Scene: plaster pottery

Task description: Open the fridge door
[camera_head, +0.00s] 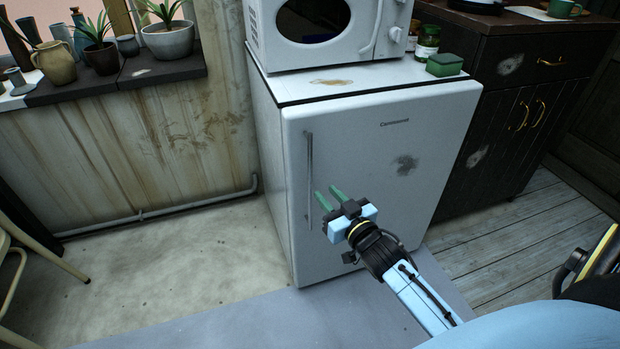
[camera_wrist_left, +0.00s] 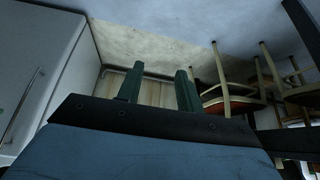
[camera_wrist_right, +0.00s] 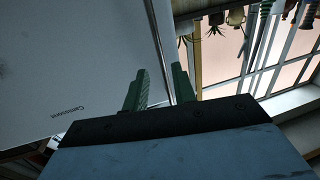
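The white fridge (camera_head: 270,125) stands against the wall, and its door (camera_head: 370,220) is shut. A thin vertical metal handle (camera_head: 309,175) runs along the left side of the door; it also shows in the left wrist view (camera_wrist_left: 25,96). My right gripper (camera_head: 327,194) is open and empty in front of the door. Its green fingers point toward the handle, just right of it in the head view, and appear apart from it. In the right wrist view its fingers (camera_wrist_right: 158,88) are spread beside the white door. My left gripper (camera_wrist_left: 157,86) is open and empty, outside the head view.
A dark cabinet (camera_head: 500,125) stands to the right. Potted plants (camera_head: 167,35) line a ledge at left. The floor (camera_head: 180,260) left of the fridge is clear.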

